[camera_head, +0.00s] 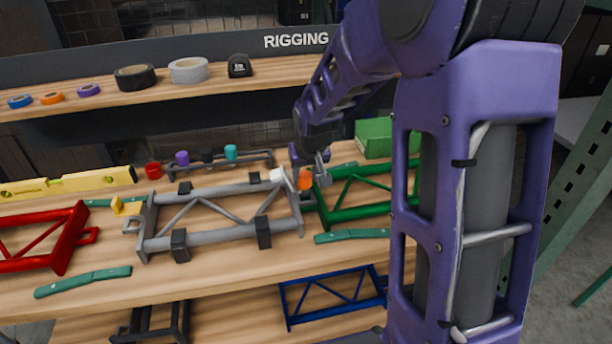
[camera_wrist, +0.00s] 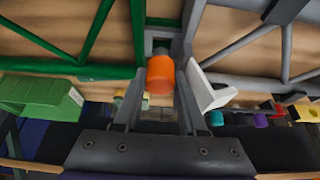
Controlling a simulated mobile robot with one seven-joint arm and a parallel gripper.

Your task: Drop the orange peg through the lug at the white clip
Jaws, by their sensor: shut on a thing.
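My gripper (camera_wrist: 161,78) is shut on the orange peg (camera_wrist: 160,71), which sits between the two fingers in the wrist view. In the head view the peg (camera_head: 305,179) shows beside my gripper, at the right end of the grey frame. The white clip (camera_wrist: 206,92) is on the grey frame (camera_wrist: 238,42), just right of the fingers in the wrist view; it also shows in the head view (camera_head: 279,177). A grey lug (camera_wrist: 160,38) with a dark opening shows just beyond the peg. I cannot tell whether the peg has entered it.
The green frame (camera_head: 352,195) stands close to the right of the grey one. A green box (camera_head: 374,138) stands behind it. A red frame (camera_head: 40,240) is at left.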

